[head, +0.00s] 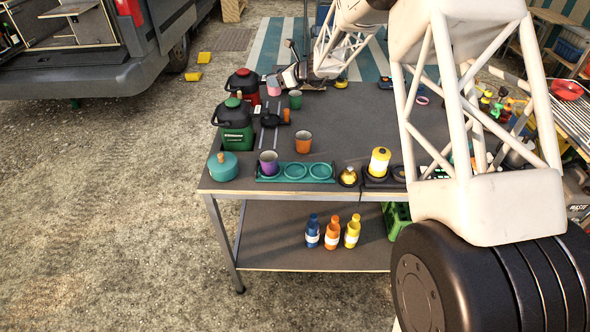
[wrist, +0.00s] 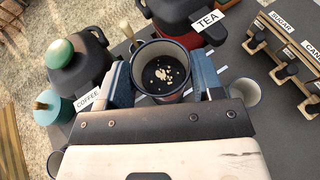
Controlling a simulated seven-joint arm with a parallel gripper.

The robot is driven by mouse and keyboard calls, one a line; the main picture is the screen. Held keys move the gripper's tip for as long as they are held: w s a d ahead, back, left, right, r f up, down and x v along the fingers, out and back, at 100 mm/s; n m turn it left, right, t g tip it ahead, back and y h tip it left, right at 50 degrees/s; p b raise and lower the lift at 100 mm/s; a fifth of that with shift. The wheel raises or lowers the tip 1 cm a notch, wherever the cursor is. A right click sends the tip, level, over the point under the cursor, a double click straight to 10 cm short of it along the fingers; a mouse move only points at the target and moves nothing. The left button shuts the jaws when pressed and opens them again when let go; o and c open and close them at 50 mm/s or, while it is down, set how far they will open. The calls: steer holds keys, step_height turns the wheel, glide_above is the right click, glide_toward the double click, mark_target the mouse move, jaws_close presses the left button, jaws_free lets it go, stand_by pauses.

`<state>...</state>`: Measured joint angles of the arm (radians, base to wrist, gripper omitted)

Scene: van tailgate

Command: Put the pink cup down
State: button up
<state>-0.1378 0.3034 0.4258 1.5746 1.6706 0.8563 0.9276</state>
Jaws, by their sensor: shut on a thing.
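The pink cup (head: 273,86) is in my gripper at the back left of the table (head: 345,130), beside the red jug. In the wrist view the cup (wrist: 163,52) is upright between the two blue fingers, and I look down into its dark inside, which has pale specks at the bottom. My gripper (head: 281,80) is shut on it; the fingers show in the wrist view (wrist: 165,78). Whether the cup's base touches the table is hidden.
A red jug (head: 243,82) labelled TEA and a green jug (head: 236,118) stand close by. A green cup (head: 295,99) is near my gripper. An orange cup (head: 304,142) stands mid-table. A purple cup (head: 268,161) is at the left of the teal ringed tray (head: 308,179).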

steer(key=shift+s+d+r+m+t+h, duration=0.55)
steer(key=shift+d+r+m+t+h, duration=0.9)
steer(key=shift+d, duration=1.9)
steer(key=shift+s+d+r+m+t+h, duration=0.5)
steer(key=shift+d+r+m+t+h, duration=0.7)
steer(key=shift+d, duration=2.15)
steer(key=shift+s+d+f+m+t+h, duration=0.8)
steer(key=shift+s+d+m+h, duration=1.2)
steer(key=shift+s+d, duration=2.1)
steer(key=s+a+f+n+g+y, duration=0.2)
steer(key=s+a+f+n+y, duration=0.1)
steer(key=s, duration=0.7)
steer(key=s+a+f+n+g+y, duration=0.3)
steer(key=s+f+n, duration=0.1)
steer(key=s, duration=0.7)
steer(key=s+a+f+n+g+y, duration=0.2)
steer(key=s+a+f+n+y, duration=0.1)
steer(key=s, duration=0.8)
steer(key=shift+s+a+f+g+y, duration=0.15)
steer(key=shift+s+f+g+y, duration=0.15)
steer(key=shift+y, duration=0.25)
steer(key=shift+w, duration=0.2)
